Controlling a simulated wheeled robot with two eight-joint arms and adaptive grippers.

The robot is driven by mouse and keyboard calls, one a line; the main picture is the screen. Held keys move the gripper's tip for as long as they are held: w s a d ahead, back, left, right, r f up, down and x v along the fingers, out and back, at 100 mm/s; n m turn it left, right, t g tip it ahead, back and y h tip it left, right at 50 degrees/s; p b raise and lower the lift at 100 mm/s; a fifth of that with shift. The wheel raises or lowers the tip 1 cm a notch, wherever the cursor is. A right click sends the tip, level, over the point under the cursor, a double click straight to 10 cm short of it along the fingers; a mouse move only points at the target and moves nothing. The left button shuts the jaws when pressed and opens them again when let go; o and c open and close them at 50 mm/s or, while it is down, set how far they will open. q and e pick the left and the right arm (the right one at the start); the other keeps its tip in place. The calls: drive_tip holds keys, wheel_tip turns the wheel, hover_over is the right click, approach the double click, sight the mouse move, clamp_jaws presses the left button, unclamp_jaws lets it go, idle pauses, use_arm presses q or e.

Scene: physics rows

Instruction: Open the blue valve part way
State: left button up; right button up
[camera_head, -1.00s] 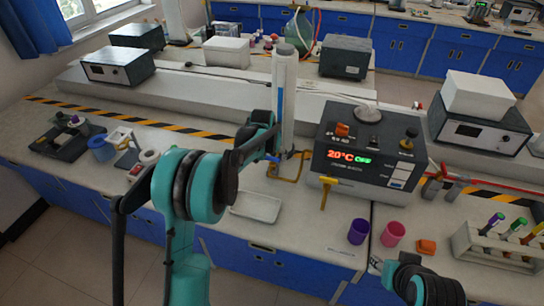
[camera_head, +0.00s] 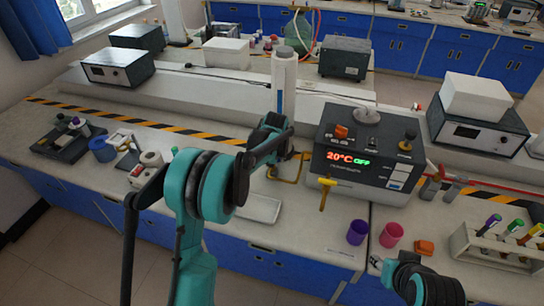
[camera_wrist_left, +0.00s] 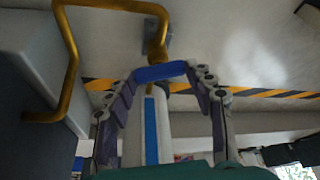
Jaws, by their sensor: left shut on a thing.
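The blue valve handle (camera_wrist_left: 152,74) lies across the space between my left gripper's fingers in the left wrist view, with a finger at each end. My left gripper (camera_wrist_left: 162,76) is shut on it. A brass pipe (camera_wrist_left: 72,60) joins the valve body just beyond the handle. In the head view my left gripper (camera_head: 276,136) is in front of the white column (camera_head: 284,75), and the handle is hidden there. My right gripper (camera_head: 376,264) shows only in part at the lower right, by the bench's front edge, and its opening is unclear.
A heater box (camera_head: 366,160) reading 20°C OFF stands right of the valve, with a yellow T-handle (camera_head: 325,190) at its front. A white tray (camera_head: 260,208), a purple cup (camera_head: 357,232), a pink cup (camera_head: 391,235) and a tube rack (camera_head: 495,246) stand near the front edge.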

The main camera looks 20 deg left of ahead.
use_arm(q)
drive_tip(key=shift+d+n+g+y+p, duration=0.1)
drive_tip(key=shift+n+g+y+p, duration=0.45)
drive_tip(key=shift+n, duration=1.65)
drive_tip(key=o, duration=1.2)
drive_tip(key=shift+c, duration=0.2)
drive_tip(key=shift+y, duration=0.25)
drive_tip(key=v, duration=1.2)
drive_tip(key=shift+w, duration=0.1)
